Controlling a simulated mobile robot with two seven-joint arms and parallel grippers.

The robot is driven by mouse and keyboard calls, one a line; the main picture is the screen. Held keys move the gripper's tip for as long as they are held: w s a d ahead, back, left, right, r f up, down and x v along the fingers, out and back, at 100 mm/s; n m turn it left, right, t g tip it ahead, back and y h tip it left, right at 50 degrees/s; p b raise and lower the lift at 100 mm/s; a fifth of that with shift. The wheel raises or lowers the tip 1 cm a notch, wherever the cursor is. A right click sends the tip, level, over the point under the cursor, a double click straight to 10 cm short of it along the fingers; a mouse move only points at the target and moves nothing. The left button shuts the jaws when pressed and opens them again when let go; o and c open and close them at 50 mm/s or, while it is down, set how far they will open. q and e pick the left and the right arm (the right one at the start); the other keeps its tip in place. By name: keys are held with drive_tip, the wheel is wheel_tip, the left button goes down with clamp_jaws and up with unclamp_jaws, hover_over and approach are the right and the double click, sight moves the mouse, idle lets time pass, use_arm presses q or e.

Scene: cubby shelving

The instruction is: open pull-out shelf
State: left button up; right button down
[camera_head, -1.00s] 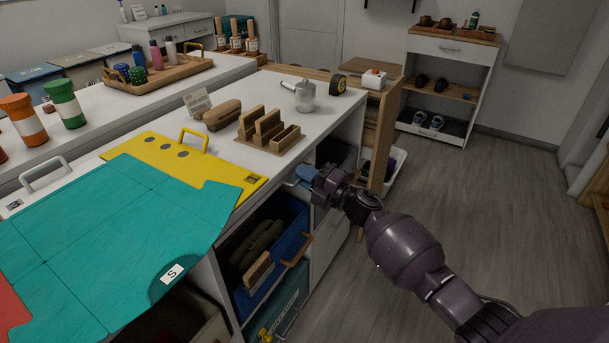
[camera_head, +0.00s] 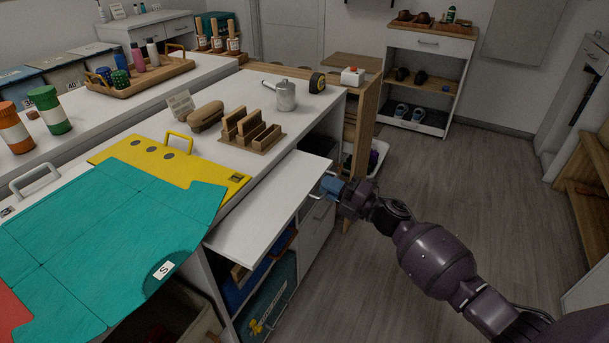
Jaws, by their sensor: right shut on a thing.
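The white pull-out shelf (camera_head: 268,212) sticks out from under the counter top, over the cubbies. It is a flat white board with a metal handle (camera_head: 318,193) near the far part of its front edge. My right gripper (camera_head: 327,188) is shut on the handle, with its blue fingers at the shelf's edge; the fingertips are partly hidden. My right arm reaches in from the lower right. My left gripper does not show.
A blue bin (camera_head: 245,283) sits below the shelf. Floor (camera_head: 440,185) to the right is clear.

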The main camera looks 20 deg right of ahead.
drive_tip(key=r+p+v, duration=0.1)
drive_tip(key=v, duration=0.8)
drive_tip(key=r+p+v, duration=0.1)
drive_tip(key=r+v, duration=0.1)
drive_tip(key=v, duration=0.8)
drive_tip(key=shift+s+d+r, duration=0.25)
drive_tip(key=shift+r, duration=0.1)
drive_tip(key=c, duration=1.3)
unclamp_jaws()
drive_tip(key=shift+o, duration=0.2)
drive_tip(key=v, duration=1)
drive_tip(key=shift+s+d, duration=0.25)
drive_tip(key=shift+d, duration=0.05)
drive_tip(key=shift+f, duration=0.15)
